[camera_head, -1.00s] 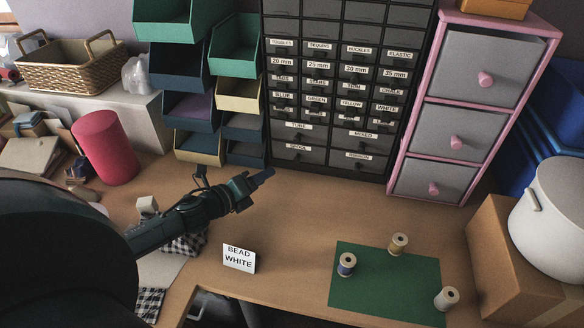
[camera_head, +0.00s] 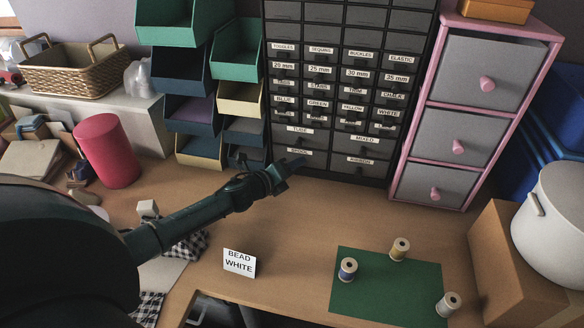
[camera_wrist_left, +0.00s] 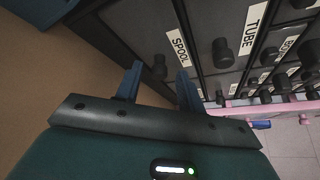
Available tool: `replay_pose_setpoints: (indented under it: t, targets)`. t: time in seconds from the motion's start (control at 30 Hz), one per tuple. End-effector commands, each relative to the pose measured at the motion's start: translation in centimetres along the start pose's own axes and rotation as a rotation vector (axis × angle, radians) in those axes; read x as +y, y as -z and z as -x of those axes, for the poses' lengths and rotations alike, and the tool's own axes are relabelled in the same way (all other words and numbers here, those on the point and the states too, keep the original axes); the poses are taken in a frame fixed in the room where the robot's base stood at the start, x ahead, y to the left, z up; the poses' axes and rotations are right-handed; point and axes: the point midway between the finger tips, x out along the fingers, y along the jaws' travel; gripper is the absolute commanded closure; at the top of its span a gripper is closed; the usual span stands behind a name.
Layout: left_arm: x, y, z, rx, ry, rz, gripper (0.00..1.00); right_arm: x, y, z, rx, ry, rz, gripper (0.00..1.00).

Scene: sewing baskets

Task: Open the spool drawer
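The spool drawer (camera_head: 312,160) is a wide dark drawer in the bottom row of the black cabinet, at its left. It looks shut. In the wrist view its white SPOOL label (camera_wrist_left: 180,48) and small dark knob (camera_wrist_left: 160,67) show. My left gripper (camera_head: 294,164) is in front of this drawer, partly covering it. In the wrist view its two blue fingers are apart, open and empty (camera_wrist_left: 158,82), with the knob between and just ahead of the fingertips. I cannot tell whether they touch it. My right gripper is not in view.
The tube drawer (camera_wrist_left: 250,28) and other labelled drawers surround it. Open bins (camera_head: 200,148) stand at left, a pink drawer unit (camera_head: 430,145) at right. A BEAD WHITE card (camera_head: 239,262) and a green mat (camera_head: 372,300) with three spools lie on the table.

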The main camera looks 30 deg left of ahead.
Motion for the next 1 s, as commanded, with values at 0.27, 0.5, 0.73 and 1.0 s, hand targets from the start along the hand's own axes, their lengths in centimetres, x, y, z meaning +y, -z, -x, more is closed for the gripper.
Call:
replay_pose_setpoints:
  t: [0.27, 0.5, 0.73, 1.0]
  targets:
    - [0.0, 0.02, 0.03, 0.0, 0.0, 0.0, 0.7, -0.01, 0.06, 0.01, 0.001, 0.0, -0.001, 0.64]
    - [0.01, 0.02, 0.05, 0.0, 0.0, 0.0, 0.9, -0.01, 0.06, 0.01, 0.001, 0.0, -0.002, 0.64]
    - [0.02, 0.01, 0.06, 0.0, 0.0, 0.0, 1.0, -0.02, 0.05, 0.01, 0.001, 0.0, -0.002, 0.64]
    - [0.01, 0.1, 0.17, 0.001, 0.0, 0.0, 1.0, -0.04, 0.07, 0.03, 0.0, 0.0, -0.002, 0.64]
